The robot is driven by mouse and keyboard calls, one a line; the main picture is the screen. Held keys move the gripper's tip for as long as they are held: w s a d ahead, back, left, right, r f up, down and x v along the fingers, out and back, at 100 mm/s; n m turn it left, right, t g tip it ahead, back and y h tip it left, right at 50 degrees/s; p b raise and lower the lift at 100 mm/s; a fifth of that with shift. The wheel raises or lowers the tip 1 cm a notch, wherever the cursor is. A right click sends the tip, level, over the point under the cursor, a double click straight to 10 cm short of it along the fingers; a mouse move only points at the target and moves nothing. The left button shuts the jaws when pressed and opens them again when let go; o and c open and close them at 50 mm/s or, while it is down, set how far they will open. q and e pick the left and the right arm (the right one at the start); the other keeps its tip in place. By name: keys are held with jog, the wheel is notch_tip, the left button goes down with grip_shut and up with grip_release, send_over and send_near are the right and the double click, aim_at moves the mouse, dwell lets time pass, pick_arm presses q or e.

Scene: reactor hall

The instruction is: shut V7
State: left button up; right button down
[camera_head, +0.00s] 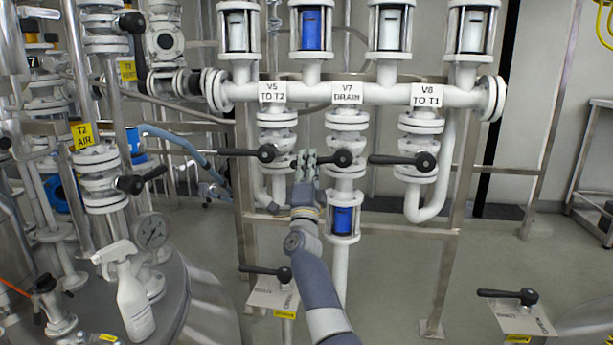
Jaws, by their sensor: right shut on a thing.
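Valve V7 (345,141), labelled "V7 DRAIN" (347,93), sits on the middle vertical pipe under the white manifold. Its black lever (330,157) points left from its round hub, about level and crosswise to the vertical pipe. My right gripper (305,163) is at the lever's left end and shut on it, with its arm rising from below. My left gripper cannot be made out in this view.
A blue-filled sight glass (343,221) is below V7. A spray bottle (133,300) stands at lower left.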

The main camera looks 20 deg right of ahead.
jog(key=shift+a+r+m+g+h, duration=0.2)
jog(key=shift+r+m+h, duration=0.25)
jog(key=shift+m, duration=0.4)
jog(key=shift+a+r+m+g+h, duration=0.1)
jog(key=shift+r+m+g+h, duration=0.2)
jog(key=shift+m+h, duration=0.4)
jog(key=shift+d+r+m+b, duration=0.15)
jog(key=shift+m+b, duration=0.15)
jog(key=shift+m, duration=0.15)
jog(key=c, duration=1.5)
grip_release()
jog(key=shift+o, duration=0.2)
jog(key=shift+s, duration=0.1)
jog(key=v, duration=1.2)
jog(key=shift+r, duration=0.1)
